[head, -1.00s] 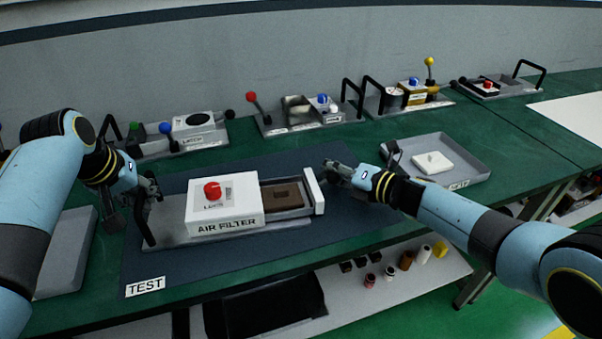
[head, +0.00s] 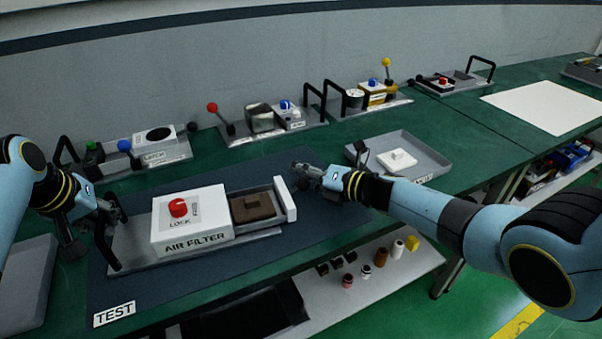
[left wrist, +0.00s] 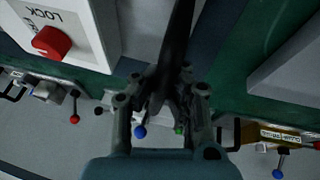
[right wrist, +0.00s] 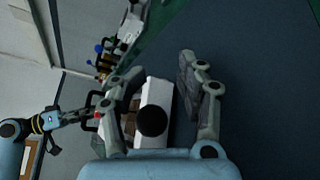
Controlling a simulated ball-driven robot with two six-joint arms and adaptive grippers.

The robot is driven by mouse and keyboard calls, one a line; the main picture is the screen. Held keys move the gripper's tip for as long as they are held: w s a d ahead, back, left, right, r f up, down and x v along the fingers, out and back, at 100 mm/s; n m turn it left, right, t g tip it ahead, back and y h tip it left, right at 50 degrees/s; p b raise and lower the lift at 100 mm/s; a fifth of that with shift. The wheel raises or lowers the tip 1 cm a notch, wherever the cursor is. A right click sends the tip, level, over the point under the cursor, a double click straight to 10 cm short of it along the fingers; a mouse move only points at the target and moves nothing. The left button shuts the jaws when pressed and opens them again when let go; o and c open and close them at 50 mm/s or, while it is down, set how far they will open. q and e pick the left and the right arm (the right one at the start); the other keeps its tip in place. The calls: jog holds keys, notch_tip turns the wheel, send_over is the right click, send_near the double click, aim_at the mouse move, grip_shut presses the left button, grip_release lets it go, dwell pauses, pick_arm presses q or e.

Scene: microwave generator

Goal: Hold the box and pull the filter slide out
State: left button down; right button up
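The air filter box (head: 190,230) is white with a red LOCK knob (head: 178,208) and sits on a grey base. Its filter slide (head: 275,217) is out to the right, with a brown filter (head: 252,207) in its tray and a white end plate (head: 285,199). My left gripper (head: 113,210) is shut on the black base handle (left wrist: 177,40) at the box's left. My right gripper (head: 307,172) is open beside and behind the end plate. In the right wrist view, the end plate (right wrist: 154,95) and its round black knob (right wrist: 151,121) show between the spread fingers.
A grey tray (head: 433,163) holding a white part lies behind the right gripper. Several fixtures with black handles and coloured knobs line the bench's back. Another grey tray (head: 22,275) is at the left. The dark mat (head: 265,270) is clear in front of the slide.

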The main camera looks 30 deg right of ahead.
pick_arm(q)
jog(key=shift+r, duration=0.1)
pick_arm(e)
jog(key=v, duration=1.2)
pick_arm(q)
jog(key=c, duration=1.4)
grip_release()
